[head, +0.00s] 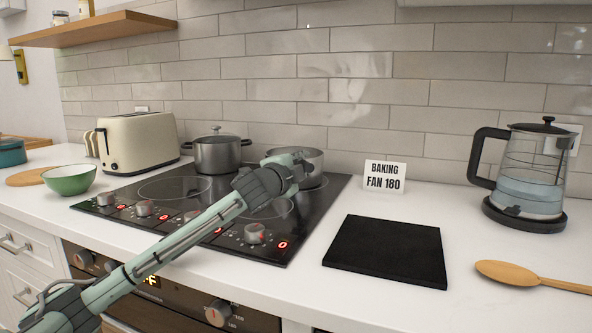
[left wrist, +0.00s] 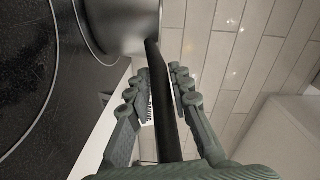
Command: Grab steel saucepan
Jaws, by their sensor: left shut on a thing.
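The steel saucepan (head: 305,157) stands at the back right of the black hob, partly hidden behind my left gripper. My left gripper (head: 297,165) reaches in over the hob from the left and is at the saucepan's near side. In the left wrist view, the saucepan's steel side (left wrist: 122,22) shows at the top, and its black handle (left wrist: 165,100) runs down between the fingers. My left gripper (left wrist: 160,88) is shut on that handle. My right gripper is not in view.
A lidded pot (head: 217,153) stands on the hob (head: 160,215) left of the saucepan. A small sign (head: 384,176) stands right of the hob. A black mat (head: 388,250), a glass kettle (head: 530,175) and a wooden spoon (head: 510,272) are further right. A toaster (head: 135,143) and green bowl (head: 69,180) are left.

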